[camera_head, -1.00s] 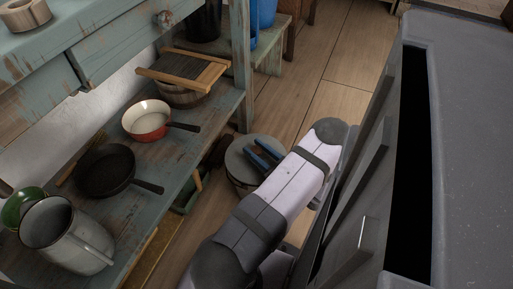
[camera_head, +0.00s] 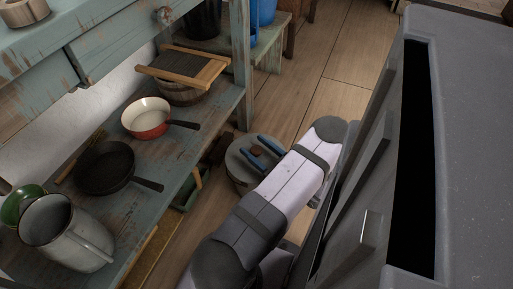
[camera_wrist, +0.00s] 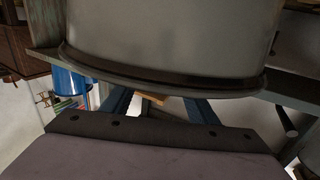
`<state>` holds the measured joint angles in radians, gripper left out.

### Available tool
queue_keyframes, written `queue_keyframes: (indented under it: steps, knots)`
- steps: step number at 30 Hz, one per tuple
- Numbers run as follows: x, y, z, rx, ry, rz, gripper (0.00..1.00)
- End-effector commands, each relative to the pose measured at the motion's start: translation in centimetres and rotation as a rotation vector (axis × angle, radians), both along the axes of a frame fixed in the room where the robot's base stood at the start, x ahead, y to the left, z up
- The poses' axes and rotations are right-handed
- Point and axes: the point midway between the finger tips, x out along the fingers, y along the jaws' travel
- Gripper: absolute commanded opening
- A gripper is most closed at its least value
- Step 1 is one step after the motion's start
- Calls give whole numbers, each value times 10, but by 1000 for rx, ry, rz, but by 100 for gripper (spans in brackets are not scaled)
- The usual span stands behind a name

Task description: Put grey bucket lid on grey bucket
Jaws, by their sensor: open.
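The grey bucket (camera_head: 238,186) stands on the floor beside the shelf. Its round grey lid (camera_head: 237,160) appears to lie on top of it, with a small brown handle (camera_head: 257,150) on the lid. My gripper (camera_head: 261,153) is open, with one blue finger on each side of the handle. In the wrist view the picture looks upside down: the bucket's grey wall (camera_wrist: 165,35) fills the top, and the lid's edge (camera_wrist: 165,85) runs below it. The blue fingers (camera_wrist: 157,110) are apart there, partly hidden behind my wrist. Whether they touch the handle cannot be told.
A worn blue shelf (camera_head: 190,150) holds a red pan (camera_head: 147,127), a black pan (camera_head: 103,178) and a grey jug (camera_head: 85,255). A low bench (camera_head: 262,52) stands behind. Wooden floor (camera_head: 315,75) is clear beyond the bucket.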

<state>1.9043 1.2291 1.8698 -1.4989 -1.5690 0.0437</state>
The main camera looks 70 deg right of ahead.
Motion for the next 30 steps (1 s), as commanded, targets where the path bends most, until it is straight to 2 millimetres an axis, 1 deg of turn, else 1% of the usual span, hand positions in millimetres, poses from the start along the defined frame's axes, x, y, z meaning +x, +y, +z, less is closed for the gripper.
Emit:
queue_keyframes:
  steps: [5, 15, 18, 24, 30]
  knots:
    - [0, 0, 22, -2, 0, 0, 54]
    - [0, 0, 75, -2, 0, 0, 54]
    - [0, 0, 87, -1, -1, 0, 54]
    - [0, 0, 98, -1, -1, 0, 54]
    - [0, 0, 98, -1, -1, 0, 54]
